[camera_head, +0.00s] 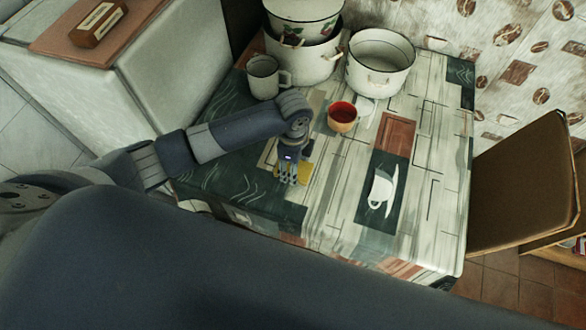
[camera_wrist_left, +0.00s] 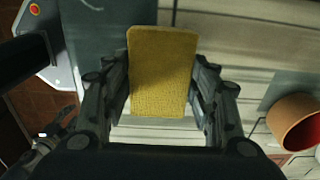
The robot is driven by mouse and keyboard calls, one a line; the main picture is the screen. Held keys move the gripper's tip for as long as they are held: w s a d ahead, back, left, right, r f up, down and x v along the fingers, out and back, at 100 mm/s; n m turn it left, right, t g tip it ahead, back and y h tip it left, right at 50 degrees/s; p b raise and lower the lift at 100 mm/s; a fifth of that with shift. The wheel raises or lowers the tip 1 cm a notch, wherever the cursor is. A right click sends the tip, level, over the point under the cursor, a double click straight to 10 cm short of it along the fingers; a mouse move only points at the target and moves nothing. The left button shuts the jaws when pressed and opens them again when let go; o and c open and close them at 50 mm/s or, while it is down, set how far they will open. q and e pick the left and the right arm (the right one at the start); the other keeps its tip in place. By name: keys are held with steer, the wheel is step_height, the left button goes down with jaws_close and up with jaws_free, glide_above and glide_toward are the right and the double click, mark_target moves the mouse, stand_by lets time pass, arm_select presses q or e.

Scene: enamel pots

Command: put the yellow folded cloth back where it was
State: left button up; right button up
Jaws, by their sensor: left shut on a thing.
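The yellow folded cloth (camera_head: 304,173) is at the left part of the table, partly hidden behind my left gripper (camera_head: 289,178). In the left wrist view the cloth (camera_wrist_left: 162,70) is a flat yellow rectangle between the two fingers. My left gripper (camera_wrist_left: 160,105) is shut on it, with a finger along each long side. I cannot tell whether the cloth touches the table or is slightly above it.
A cup with red inside (camera_head: 343,117) stands behind the gripper. The front and right of the patterned tabletop (camera_head: 335,215) are clear. A chair (camera_head: 520,185) stands at right.

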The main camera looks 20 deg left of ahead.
arm_select(q)
steer(key=shift+s+f, duration=0.2)
steer(key=shift+f, duration=1.1)
steer(key=shift+f, duration=0.2)
steer(key=o, duration=1)
steer(key=shift+o, duration=0.2)
